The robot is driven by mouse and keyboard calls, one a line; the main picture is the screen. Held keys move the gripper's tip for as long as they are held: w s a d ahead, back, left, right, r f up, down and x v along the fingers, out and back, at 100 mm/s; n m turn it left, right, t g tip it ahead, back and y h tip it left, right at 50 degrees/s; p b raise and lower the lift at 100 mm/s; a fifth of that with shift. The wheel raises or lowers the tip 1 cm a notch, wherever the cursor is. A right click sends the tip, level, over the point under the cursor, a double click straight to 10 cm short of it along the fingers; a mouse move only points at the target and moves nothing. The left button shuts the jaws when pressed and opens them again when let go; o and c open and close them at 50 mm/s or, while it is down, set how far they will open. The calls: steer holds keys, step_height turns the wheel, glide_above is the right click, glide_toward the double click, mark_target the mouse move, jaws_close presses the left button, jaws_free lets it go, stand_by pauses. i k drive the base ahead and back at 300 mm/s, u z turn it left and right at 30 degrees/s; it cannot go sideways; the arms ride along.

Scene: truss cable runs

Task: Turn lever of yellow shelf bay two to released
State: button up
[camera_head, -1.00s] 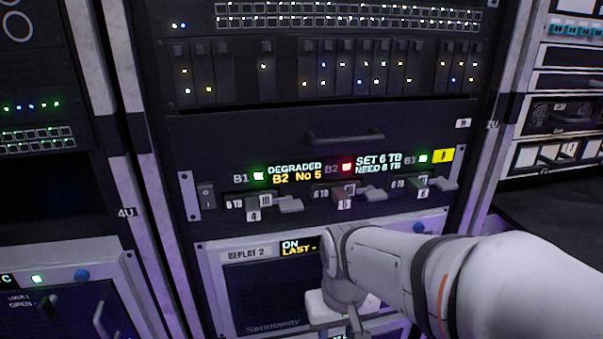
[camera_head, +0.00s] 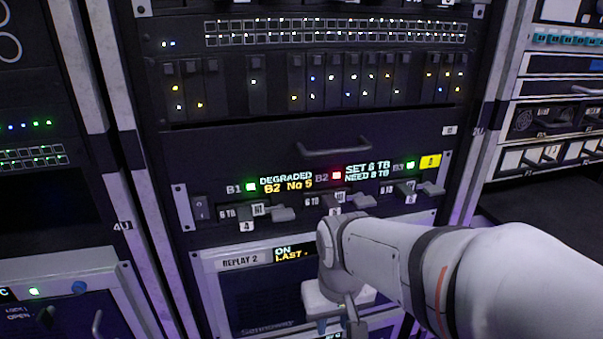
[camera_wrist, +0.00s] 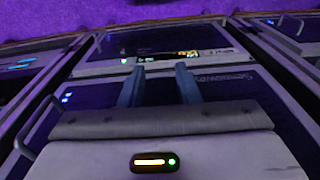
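The shelf with the yellow tag (camera_head: 430,161) is a dark panel with three bays, B1, B2 and B3. Bay two has a red light (camera_head: 336,175) and a grey lever (camera_head: 361,201) sticking out to the right. The display by it reads "SET 6 TB NEED 8 TB", and another reads "DEGRADED B2 No 5". My arm's wrist overlaps the area just below bay two. My gripper is below the shelf, in front of the Replay 2 unit (camera_head: 243,262). In the wrist view my gripper (camera_wrist: 159,69) has its two fingers apart with nothing between them.
Bay one's lever (camera_head: 283,213) and bay three's lever (camera_head: 423,188) flank bay two, with green lights. A rocker switch (camera_head: 200,208) is at the shelf's left. A drawer handle (camera_head: 335,148) juts out above. A dark ledge (camera_head: 550,205) lies to the right.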

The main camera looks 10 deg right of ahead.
mark_target(361, 201)
steer(key=z, duration=1.45)
steer(key=k, duration=1.8)
steer(key=u, duration=0.75)
steer(key=i, duration=1)
steer(key=u, duration=0.05)
